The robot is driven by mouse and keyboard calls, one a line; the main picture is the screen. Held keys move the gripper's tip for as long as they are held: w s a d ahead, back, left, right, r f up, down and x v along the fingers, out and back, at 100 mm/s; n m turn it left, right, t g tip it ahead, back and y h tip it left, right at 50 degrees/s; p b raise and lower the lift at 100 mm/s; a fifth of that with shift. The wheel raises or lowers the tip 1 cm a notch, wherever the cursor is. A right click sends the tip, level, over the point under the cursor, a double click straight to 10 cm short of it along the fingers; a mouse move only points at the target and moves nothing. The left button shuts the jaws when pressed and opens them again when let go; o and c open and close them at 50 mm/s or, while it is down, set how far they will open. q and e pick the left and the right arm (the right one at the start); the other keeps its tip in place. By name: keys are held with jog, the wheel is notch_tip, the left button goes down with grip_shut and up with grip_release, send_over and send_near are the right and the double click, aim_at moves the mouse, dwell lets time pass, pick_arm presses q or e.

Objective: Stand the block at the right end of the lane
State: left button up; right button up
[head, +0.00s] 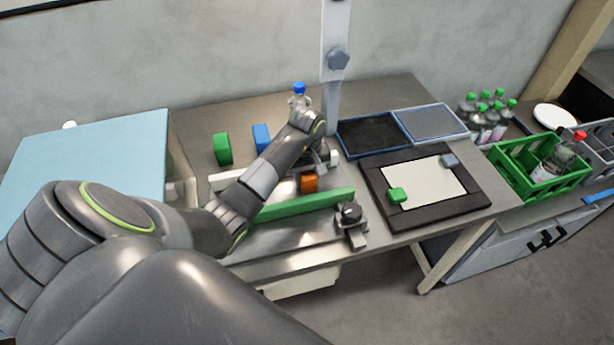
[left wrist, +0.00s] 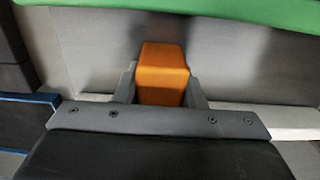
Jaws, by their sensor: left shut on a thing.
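An orange block (head: 309,183) is between the fingers of my left gripper (head: 312,173), which is shut on it. In the left wrist view the orange block (left wrist: 162,72) has a grey finger on each side. It is over the lane, between the long green rail (head: 305,204) in front and the white rail (head: 225,181) behind. My left arm covers part of the lane and the white rail. I cannot tell whether the block touches the lane floor. My right gripper is not in view.
A grey clamp with a dark knob (head: 349,213) stands at the green rail's right end. A green block (head: 222,149) and a blue block (head: 262,137) stand behind the lane.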

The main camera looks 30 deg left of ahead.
pick_arm(q)
jog(key=shift+f, duration=0.15)
jog(key=o, duration=0.8)
jog(key=shift+o, duration=1.7)
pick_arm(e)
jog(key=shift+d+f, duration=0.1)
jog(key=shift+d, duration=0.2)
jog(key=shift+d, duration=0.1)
